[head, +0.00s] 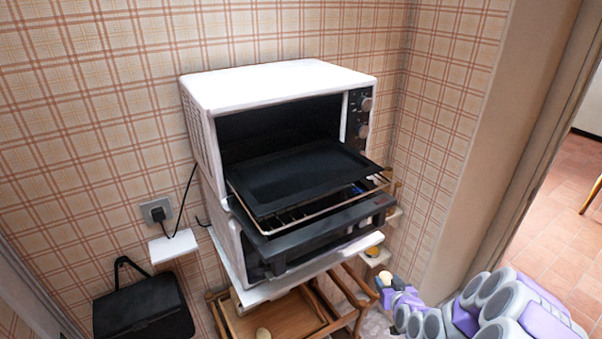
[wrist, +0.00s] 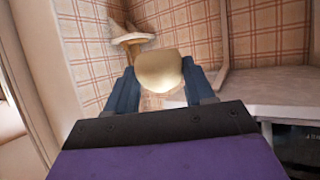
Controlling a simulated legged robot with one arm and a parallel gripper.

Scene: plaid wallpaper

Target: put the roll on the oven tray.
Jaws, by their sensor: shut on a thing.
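The roll (wrist: 158,70) is pale and rounded, gripped between the two blue fingers of my gripper (wrist: 158,88) in the wrist view. In the head view my gripper (head: 392,290) is at the lower right, with the roll (head: 386,277) small at its tip. The oven tray (head: 300,177) is dark, flat and bare, sticking partly out of the open white oven (head: 285,88). My gripper is below and to the right of the tray, apart from it.
A wire rack (head: 268,231) and the lowered oven door (head: 318,232) lie under the tray. A wooden stand (head: 290,318) is below, with a pale rounded thing (head: 263,333) on it. A black bag-like object (head: 143,312) is at lower left. A doorway opens at right.

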